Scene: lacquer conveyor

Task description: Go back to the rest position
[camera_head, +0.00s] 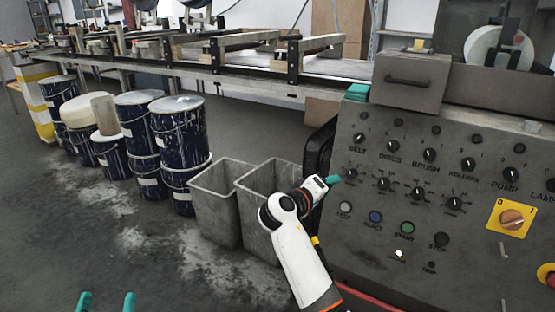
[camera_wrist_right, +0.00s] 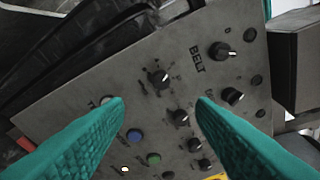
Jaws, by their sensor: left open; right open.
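My left gripper (camera_head: 107,302) shows only as two teal fingertips at the bottom left edge of the head view. They are apart with nothing between them, over the dark floor. My right arm rises from the bottom of the head view. Its gripper (camera_head: 333,180) has teal fingers at the left edge of the grey control panel (camera_head: 375,262), beside the lower knobs. In the right wrist view, the right gripper (camera_wrist_right: 160,104) has its fingers spread wide and empty, with panel knobs and buttons showing between and beyond them. I cannot tell whether the fingers touch the panel.
The panel carries knobs, a blue button (camera_head: 375,216), a green button (camera_head: 407,227) and a yellow-backed switch (camera_head: 511,218). Grey bins (camera_head: 222,206) stand left of my right arm. Dark blue drums (camera_head: 180,131) line the conveyor (camera_head: 240,76). The floor at front left is clear.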

